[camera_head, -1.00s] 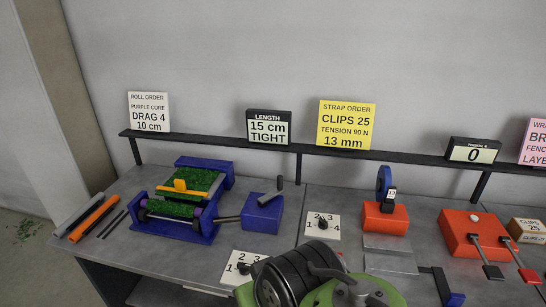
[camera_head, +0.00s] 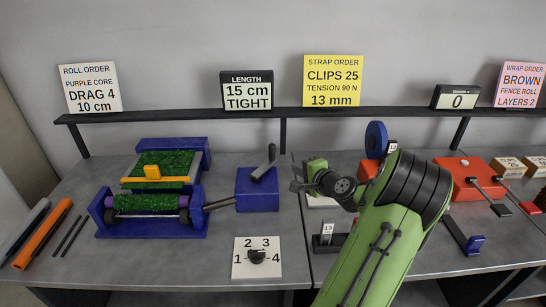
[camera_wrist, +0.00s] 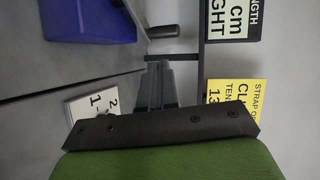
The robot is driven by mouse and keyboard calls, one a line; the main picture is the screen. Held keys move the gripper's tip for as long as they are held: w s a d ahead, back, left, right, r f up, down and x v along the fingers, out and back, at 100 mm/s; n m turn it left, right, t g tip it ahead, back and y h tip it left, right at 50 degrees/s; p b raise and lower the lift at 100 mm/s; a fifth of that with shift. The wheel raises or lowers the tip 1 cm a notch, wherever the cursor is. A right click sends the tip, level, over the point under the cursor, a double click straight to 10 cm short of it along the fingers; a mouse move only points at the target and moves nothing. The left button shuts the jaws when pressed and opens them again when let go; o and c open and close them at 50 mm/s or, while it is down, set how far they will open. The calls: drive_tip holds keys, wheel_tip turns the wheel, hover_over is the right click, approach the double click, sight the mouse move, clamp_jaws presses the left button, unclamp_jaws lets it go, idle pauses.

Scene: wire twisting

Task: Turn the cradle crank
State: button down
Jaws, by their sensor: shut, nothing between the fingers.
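The cradle (camera_head: 101,226) is a blue frame with a green turf roll across it, at the left of the bench in the head view. A rod joins it to a blue crank box (camera_head: 257,192). The grey crank handle (camera_head: 269,160) sticks up from the box top. In the wrist view the box (camera_wrist: 88,20) is at the upper left, with the handle (camera_wrist: 163,31) beside it. My gripper (camera_head: 294,186) is just right of the box, apart from the handle. Its fingers (camera_wrist: 155,68) are shut and empty.
A dial plate (camera_head: 243,267) marked 1 to 4 lies in front of the box. Orange (camera_head: 43,234) and grey tubes lie at the left. An orange block (camera_head: 467,177) with levers stands at the right. A black rail (camera_head: 220,114) with order signs runs behind the bench.

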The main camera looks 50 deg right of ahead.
drive_tip(key=b, duration=0.1)
approach(274, 153)
drive_tip(key=x, duration=0.5)
drive_tip(key=shift+w+f, duration=0.1)
drive_tip(key=shift+w, duration=0.1)
drive_tip(key=shift+w+d, duration=0.25)
drive_tip(key=shift+w, duration=0.25)
